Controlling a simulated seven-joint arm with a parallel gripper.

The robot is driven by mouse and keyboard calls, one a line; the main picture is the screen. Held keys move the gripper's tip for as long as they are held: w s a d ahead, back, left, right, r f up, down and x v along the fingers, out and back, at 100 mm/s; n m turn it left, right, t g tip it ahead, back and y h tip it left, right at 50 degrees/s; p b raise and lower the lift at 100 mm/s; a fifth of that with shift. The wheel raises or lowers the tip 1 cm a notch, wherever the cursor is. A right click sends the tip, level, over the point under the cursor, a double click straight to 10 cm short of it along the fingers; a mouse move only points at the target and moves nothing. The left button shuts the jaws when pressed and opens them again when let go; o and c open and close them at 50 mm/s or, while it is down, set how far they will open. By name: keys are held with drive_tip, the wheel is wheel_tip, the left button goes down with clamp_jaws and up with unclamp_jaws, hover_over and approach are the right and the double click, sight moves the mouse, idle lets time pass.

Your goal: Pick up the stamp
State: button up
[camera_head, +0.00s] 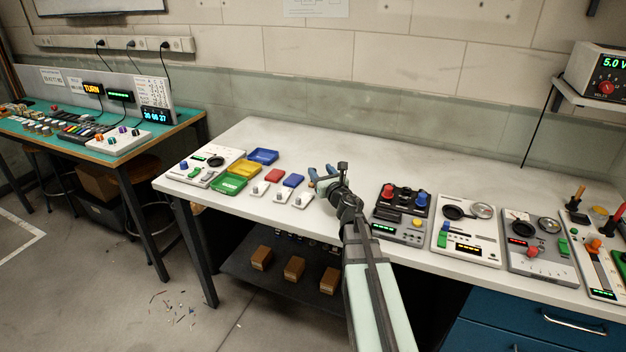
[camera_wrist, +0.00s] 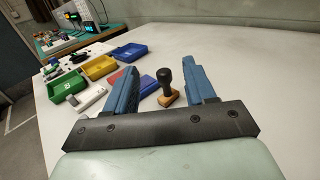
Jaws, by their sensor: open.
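The stamp (camera_wrist: 166,86) has a dark upright handle on a light wooden base. In the wrist view it stands upright on the bench between the two blue fingers of my gripper (camera_wrist: 164,84). The fingers are apart, and the stamp seems to be a little ahead of them or between their tips; I cannot tell if either finger touches it. In the head view my gripper (camera_head: 322,178) is low over the white bench, right of the small blocks. The stamp is not clearly visible there, being small and close to the gripper.
Several control boxes (camera_head: 402,213) line the bench (camera_head: 330,136) on the right. The bench behind my gripper is clear.

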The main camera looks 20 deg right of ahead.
drive_tip(key=shift+f, duration=2.4)
drive_tip(key=w, duration=0.7)
drive_tip(key=shift+w, duration=0.3)
drive_tip(key=shift+c, duration=0.2)
clamp_jaws()
drive_tip(key=shift+r, duration=5)
